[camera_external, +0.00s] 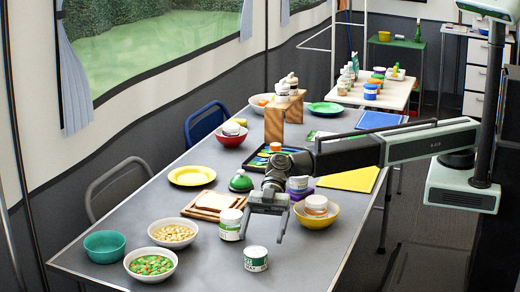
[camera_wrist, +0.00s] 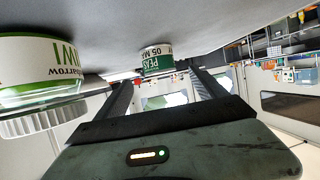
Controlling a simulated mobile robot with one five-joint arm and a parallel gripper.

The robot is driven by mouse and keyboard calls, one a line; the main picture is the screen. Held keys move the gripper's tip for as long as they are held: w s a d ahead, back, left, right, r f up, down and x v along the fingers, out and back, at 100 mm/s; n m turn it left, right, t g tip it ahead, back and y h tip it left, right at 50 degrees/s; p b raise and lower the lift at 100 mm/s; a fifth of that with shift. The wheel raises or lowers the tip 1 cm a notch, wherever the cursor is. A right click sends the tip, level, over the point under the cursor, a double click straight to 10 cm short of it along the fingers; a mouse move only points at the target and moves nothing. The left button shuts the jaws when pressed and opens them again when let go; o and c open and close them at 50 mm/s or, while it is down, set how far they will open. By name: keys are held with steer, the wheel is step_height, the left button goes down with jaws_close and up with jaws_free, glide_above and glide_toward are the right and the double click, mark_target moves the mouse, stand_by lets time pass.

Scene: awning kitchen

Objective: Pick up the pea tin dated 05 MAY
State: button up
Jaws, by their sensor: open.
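The pea tin (camera_external: 256,260) is a short white tin with a green label, standing upright near the front of the grey table. In the wrist view, which is upside down, the tin (camera_wrist: 157,61) reads "PEAS" and "05 MA", with the end cut off. My gripper (camera_external: 263,238) is open and empty, pointing down, just behind and above the tin. In the wrist view the tin shows beyond and between the fingertips (camera_wrist: 160,76), apart from them.
A white jar with a green band (camera_external: 230,226) stands close left of my gripper; it looms large in the wrist view (camera_wrist: 38,62). Bowls of peas and carrots (camera_external: 150,279) and chickpeas (camera_external: 172,248) stand farther left. A yellow bowl (camera_external: 329,219) is behind right. The table right of the tin is clear.

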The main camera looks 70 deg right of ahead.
mark_target(258, 247)
steer(key=shift+b+x, duration=1.4)
steer(key=shift+x, duration=2.45)
steer(key=shift+w, duration=0.1)
steer(key=c, duration=1.6)
step_height(258, 247, up, 10)
steer(key=p, duration=1)
steer(key=shift+r, duration=0.15)
